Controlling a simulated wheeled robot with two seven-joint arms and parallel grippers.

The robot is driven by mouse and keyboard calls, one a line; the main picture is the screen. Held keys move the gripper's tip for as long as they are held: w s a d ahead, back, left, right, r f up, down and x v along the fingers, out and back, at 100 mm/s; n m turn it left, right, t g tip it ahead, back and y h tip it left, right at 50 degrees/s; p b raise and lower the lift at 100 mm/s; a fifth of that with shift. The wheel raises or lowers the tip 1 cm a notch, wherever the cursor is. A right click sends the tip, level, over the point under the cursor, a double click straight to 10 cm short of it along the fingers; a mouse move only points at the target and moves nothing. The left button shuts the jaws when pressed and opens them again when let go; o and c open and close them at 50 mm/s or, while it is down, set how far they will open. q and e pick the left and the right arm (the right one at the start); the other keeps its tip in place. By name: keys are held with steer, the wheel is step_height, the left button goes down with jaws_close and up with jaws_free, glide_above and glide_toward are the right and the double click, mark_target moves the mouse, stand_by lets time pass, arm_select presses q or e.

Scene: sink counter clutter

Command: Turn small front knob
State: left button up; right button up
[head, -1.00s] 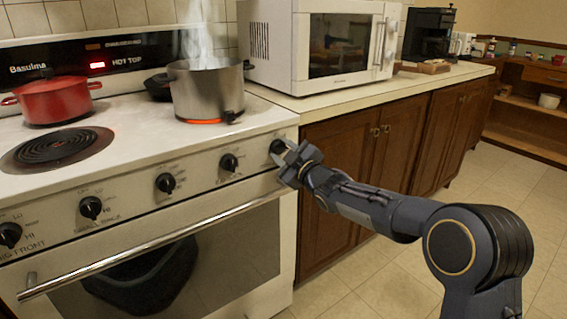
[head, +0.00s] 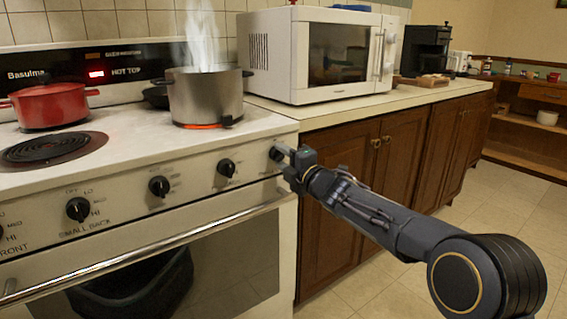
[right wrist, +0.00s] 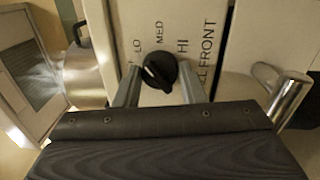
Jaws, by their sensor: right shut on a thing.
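The small front knob is the black knob at the far right of the stove's front panel (head: 275,153). In the right wrist view the knob (right wrist: 158,71) has a white pointer line and stands beside printed marks LO, MED, HI and a label ending in FRONT. My right gripper (head: 284,153) is at this knob. Its two fingers (right wrist: 160,86) lie on either side of the knob, shut on it. In the head view the gripper hides part of the knob. My left gripper is in neither view.
A steaming steel pot (head: 205,97) stands on a glowing burner, and a red pot (head: 50,105) is at the back left. The oven handle (head: 150,246) runs below the knobs. A white microwave (head: 285,50) stands on the counter. The floor at right is clear.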

steer(key=shift+n, duration=0.9)
steer(key=o, duration=1)
steer(key=shift+b+v, duration=0.3)
steer(key=shift+v, duration=3.6)
